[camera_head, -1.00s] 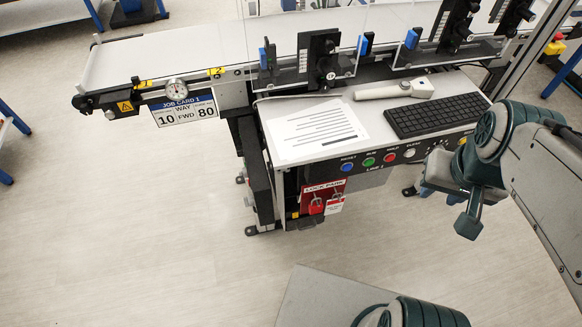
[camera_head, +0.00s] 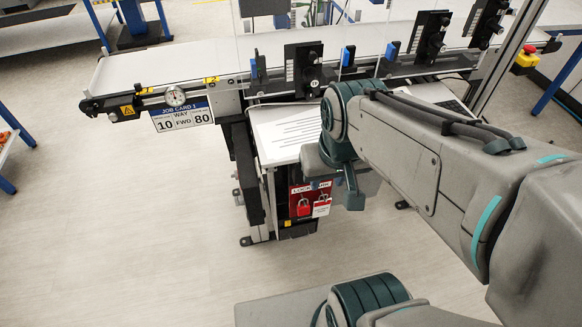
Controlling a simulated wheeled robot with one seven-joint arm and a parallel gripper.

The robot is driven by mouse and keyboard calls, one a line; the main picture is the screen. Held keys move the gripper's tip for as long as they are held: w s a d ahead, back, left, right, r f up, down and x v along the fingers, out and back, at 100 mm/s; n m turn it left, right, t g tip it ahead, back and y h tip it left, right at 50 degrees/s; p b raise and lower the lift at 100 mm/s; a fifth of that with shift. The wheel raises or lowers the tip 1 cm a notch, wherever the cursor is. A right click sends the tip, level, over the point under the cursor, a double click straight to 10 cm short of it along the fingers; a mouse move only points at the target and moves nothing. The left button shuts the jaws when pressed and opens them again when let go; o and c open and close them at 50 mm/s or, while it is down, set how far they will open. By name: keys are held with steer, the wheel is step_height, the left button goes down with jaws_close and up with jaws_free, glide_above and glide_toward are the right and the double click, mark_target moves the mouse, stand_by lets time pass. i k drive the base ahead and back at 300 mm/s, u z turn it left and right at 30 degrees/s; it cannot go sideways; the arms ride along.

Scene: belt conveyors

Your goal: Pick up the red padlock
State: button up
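A red padlock (camera_head: 303,207) hangs on a small red-and-white lock board (camera_head: 296,189) under the conveyor's desk. Beside it on the right hangs a red-and-white tag (camera_head: 321,208). My gripper (camera_head: 350,196) points down in front of the desk, a little to the right of the lock board and apart from the padlock in the picture. Part of the gripper is hidden by my arm, and the gap between its fingers does not show clearly. I see nothing held in it.
The desk (camera_head: 277,150) with a printed sheet juts out above the board, and my arm covers most of its right side. The belt conveyor (camera_head: 190,62) runs behind. A dark support leg (camera_head: 247,180) stands left of the board. The floor at left is clear.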

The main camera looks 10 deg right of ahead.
mark_target(301, 210)
steer(key=z, duration=3.7)
steer(key=k, duration=1.95)
steer(key=u, duration=1.9)
